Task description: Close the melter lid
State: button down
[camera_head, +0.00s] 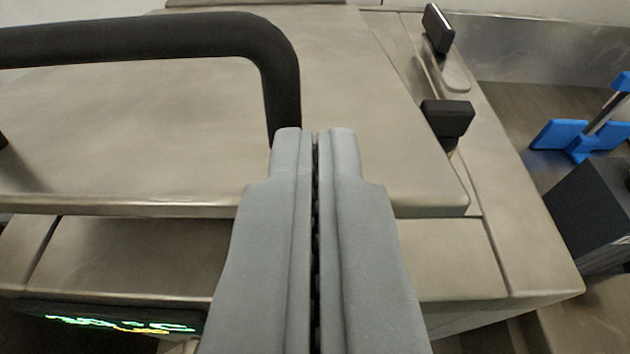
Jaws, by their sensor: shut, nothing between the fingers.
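The melter lid (160,130) is a broad, brushed-metal plate that fills most of the view. It looks to lie nearly flat over the machine's top. A dark band shows under its front edge; I cannot tell if the lid is fully seated. A thick black bar handle (170,35) rises from the lid at upper left. My gripper (315,132) is shut and empty. Its grey fingers point over the lid, and the tips overlap the lower right end of the handle in view. I cannot tell whether they touch lid or handle.
A green-lit display (120,323) is at lower left on the machine's front. Black blocks (447,120) and (438,28), a second black block, sit along the lid's right side. A blue-ended tool (580,140) and a dark box (598,210) stand at far right.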

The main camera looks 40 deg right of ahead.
jog(key=shift+s+a+f, duration=0.15)
jog(key=shift+f, duration=0.95)
jog(key=shift+s+a+f, duration=0.15)
jog(key=shift+f, duration=0.95)
jog(key=f+v, duration=0.1)
jog(key=v, duration=0.8)
jog(key=shift+s+a, duration=0.25)
